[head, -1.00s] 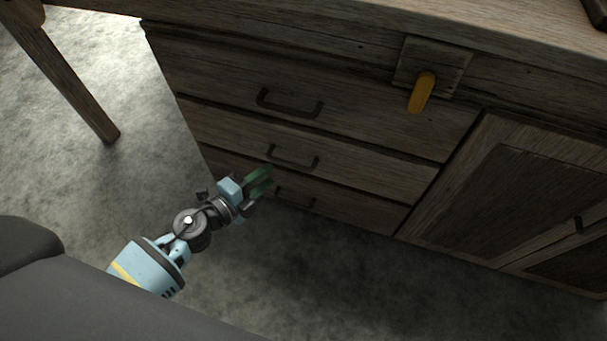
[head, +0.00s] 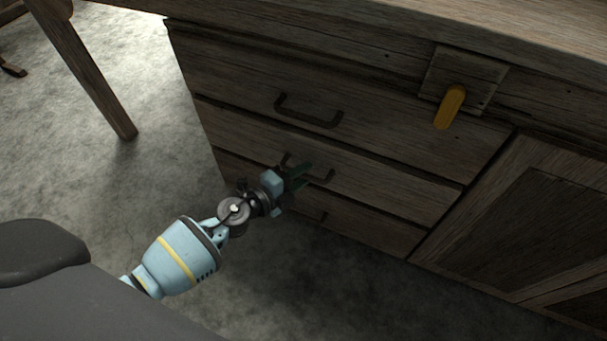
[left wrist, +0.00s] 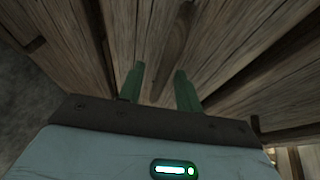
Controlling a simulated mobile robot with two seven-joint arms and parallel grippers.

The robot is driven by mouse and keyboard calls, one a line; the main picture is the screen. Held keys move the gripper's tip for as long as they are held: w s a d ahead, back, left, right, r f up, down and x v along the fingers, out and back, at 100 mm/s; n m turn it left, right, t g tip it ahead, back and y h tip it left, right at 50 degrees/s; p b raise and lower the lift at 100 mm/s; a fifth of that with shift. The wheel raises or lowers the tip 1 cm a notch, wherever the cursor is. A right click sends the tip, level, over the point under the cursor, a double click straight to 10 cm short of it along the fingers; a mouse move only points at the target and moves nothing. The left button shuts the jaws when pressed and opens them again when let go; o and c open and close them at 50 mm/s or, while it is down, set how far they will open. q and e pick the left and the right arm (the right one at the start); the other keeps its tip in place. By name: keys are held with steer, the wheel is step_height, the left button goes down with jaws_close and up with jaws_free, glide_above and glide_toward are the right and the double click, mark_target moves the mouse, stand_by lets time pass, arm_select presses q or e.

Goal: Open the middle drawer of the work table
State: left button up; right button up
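The work table's middle drawer (head: 400,184) is a dark wooden front, flush with the fronts above and below it. Its dark bar handle (head: 322,178) is partly hidden behind my left gripper (head: 305,176), which is right in front of it. In the left wrist view the two green fingers of the gripper (left wrist: 159,72) stand apart. A long dark bar, seemingly the handle (left wrist: 174,48), shows ahead and between them. I cannot tell whether the fingers touch it. My right gripper is not in view.
The top drawer with its handle (head: 308,115) is above, and a lower drawer (head: 375,228) is below; both look shut. An orange latch (head: 450,107) hangs at upper right. A cupboard door (head: 520,225) is to the right. The grey floor (head: 110,190) at left is clear.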

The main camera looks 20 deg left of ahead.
arm_select(q)
steer(key=shift+w+d, duration=0.15)
steer(key=shift+w, duration=0.15)
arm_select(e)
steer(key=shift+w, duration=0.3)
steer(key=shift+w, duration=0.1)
arm_select(q)
jaws_close()
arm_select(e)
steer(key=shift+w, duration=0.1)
